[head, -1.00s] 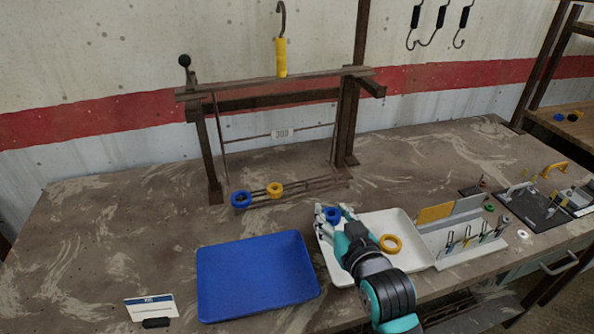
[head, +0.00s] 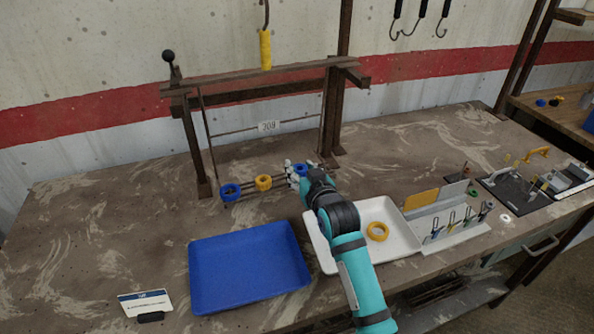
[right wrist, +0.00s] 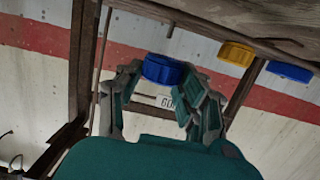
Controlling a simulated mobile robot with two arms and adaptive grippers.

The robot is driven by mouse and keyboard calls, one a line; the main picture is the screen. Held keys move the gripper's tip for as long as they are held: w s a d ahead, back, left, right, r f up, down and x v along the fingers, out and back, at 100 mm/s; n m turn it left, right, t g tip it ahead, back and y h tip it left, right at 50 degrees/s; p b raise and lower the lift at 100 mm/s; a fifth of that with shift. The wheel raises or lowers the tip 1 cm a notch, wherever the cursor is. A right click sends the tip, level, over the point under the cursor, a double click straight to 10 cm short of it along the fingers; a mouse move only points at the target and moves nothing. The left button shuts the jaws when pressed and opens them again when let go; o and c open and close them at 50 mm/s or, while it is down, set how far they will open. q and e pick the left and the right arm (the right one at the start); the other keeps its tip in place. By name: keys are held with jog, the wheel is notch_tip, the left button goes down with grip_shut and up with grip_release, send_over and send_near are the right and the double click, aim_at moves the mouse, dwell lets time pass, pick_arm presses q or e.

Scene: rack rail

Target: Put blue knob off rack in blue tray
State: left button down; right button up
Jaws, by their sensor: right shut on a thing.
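My right gripper (head: 297,175) is shut on a blue knob (head: 301,169) at the right part of the low rack rail (head: 279,186). In the right wrist view this blue knob (right wrist: 163,69) sits between the fingers. I cannot tell whether it touches the rail. A second blue knob (head: 230,192) is at the rail's left end, with a yellow knob (head: 263,183) right of it. Both show at the upper right of the right wrist view, yellow (right wrist: 236,53) and blue (right wrist: 289,71). The blue tray (head: 247,268) lies empty in front of the rack. My left gripper is out of view.
A dark metal frame (head: 195,150) stands around the rail. A small sign (head: 146,303) stands at front left. The table's left side is clear.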

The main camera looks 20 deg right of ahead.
aim_at(298, 165)
jog(key=shift+w, duration=0.8)
jog(key=shift+w+f, duration=0.2)
jog(key=shift+w, duration=0.75)
notch_tip(298, 165, down, 2)
jog(key=shift+f+p, duration=0.2)
jog(key=shift+p, duration=0.6)
jog(key=shift+s+f, duration=0.1)
jog(key=shift+f, duration=0.15)
jog(key=shift+f, duration=0.2)
jog(key=o, duration=1.2)
jog(key=shift+c, duration=0.2)
